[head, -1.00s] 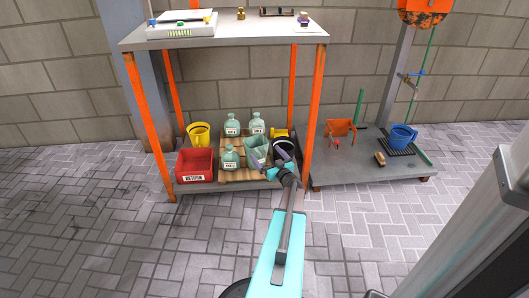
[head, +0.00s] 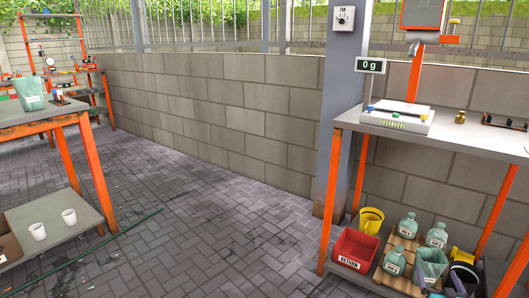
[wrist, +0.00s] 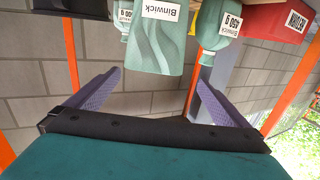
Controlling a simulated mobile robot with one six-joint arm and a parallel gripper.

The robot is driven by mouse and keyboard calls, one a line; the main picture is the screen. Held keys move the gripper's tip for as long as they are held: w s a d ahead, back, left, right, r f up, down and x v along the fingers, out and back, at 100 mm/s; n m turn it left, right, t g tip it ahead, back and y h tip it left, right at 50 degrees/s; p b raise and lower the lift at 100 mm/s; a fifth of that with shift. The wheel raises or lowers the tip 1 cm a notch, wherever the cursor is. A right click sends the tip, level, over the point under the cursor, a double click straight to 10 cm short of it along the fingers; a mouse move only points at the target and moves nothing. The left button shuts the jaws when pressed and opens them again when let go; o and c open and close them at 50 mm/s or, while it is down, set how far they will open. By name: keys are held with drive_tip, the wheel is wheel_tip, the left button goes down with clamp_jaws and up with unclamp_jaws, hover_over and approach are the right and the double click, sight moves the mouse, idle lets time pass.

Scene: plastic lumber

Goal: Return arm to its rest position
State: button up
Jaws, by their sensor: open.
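A pale green container labelled Binwick (wrist: 162,40) is at the top of that view, just beyond the fingertips; I cannot tell the exact gap. The wrist picture is upside down. In the head view the same kind of green container (head: 431,262) stands on the lower shelf at bottom right. My arm is mostly out of the head view; a dark part at its bottom right edge may be my gripper.
Around the container are green bottles (head: 408,226), a red RETURN bin (head: 355,250), a yellow cup (head: 371,220) and orange posts (head: 333,200). A scale (head: 398,117) sits on the shelf above. Another bench (head: 60,112) stands at left. Paved floor (head: 215,215) between is mostly clear.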

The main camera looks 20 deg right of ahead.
drive_tip(key=w+a+f+m+g+p, duration=0.1)
drive_tip(key=w+a+g+p, duration=0.1)
drive_tip(key=w+a+p, duration=0.4)
drive_tip(key=w+a+g+p, duration=0.3)
drive_tip(key=w+a, duration=0.1)
drive_tip(key=a, duration=0.4)
drive_tip(key=s+a+f+n+g+y+p, duration=0.15)
drive_tip(key=a+p, duration=0.35)
drive_tip(key=a, duration=0.7)
drive_tip(key=a+f+g+y+p, duration=0.1)
drive_tip(key=a+g+y+p, duration=0.3)
drive_tip(key=a, duration=0.7)
drive_tip(key=s+a+r+n+g+y+p, duration=0.15)
drive_tip(key=s+a+p, duration=0.3)
drive_tip(key=a, duration=0.65)
drive_tip(key=s+a+r+n+g+y+p, duration=0.1)
drive_tip(key=s+a+r+g+p, duration=0.2)
drive_tip(key=s+a, duration=0.5)
drive_tip(key=s+a+r+n+g+p, duration=0.1)
drive_tip(key=s+a+r+g+p, duration=0.1)
drive_tip(key=s+a+r+p, duration=0.2)
drive_tip(key=s+a+r+n+g+y+p, duration=0.1)
drive_tip(key=s+a+r+n+g+p, duration=0.1)
drive_tip(key=s+a, duration=0.7)
drive_tip(key=a+r+g+p, duration=0.1)
drive_tip(key=a+r+p, duration=0.1)
drive_tip(key=a, duration=0.2)
drive_tip(key=shift+s+n+y, duration=0.3)
drive_tip(key=shift+s, duration=0.05)
